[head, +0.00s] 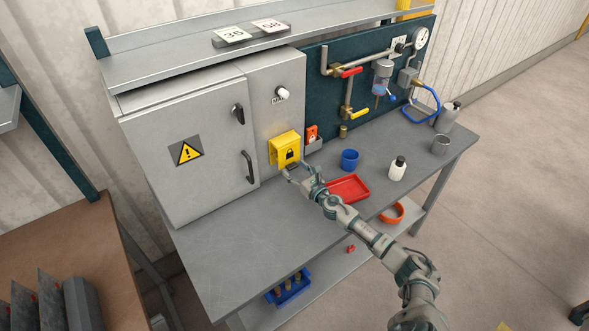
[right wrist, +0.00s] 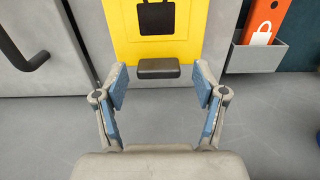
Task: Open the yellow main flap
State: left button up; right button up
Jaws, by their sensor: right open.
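The yellow main flap (head: 285,148) with a black padlock symbol is on the front of the grey cabinet's right panel, above the bench. It hangs closed over what is behind it. In the right wrist view the yellow flap (right wrist: 153,35) fills the top middle, with a dark grip tab (right wrist: 158,69) at its lower edge. My right gripper (head: 296,171) is just below and in front of the flap. In the right wrist view its blue-padded fingers (right wrist: 160,88) are spread apart on either side of the tab, with nothing between them. My left gripper is out of view.
A red lockout tag (head: 312,132) sits in a small grey holder right of the flap. A cabinet door handle (head: 248,167) is to the left. A red tray (head: 348,188), blue cup (head: 349,159) and white bottle (head: 398,168) stand on the bench. The bench's left front is clear.

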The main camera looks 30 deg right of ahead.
jog(key=shift+w, duration=0.4)
grip_shut()
jog(key=shift+r, duration=0.1)
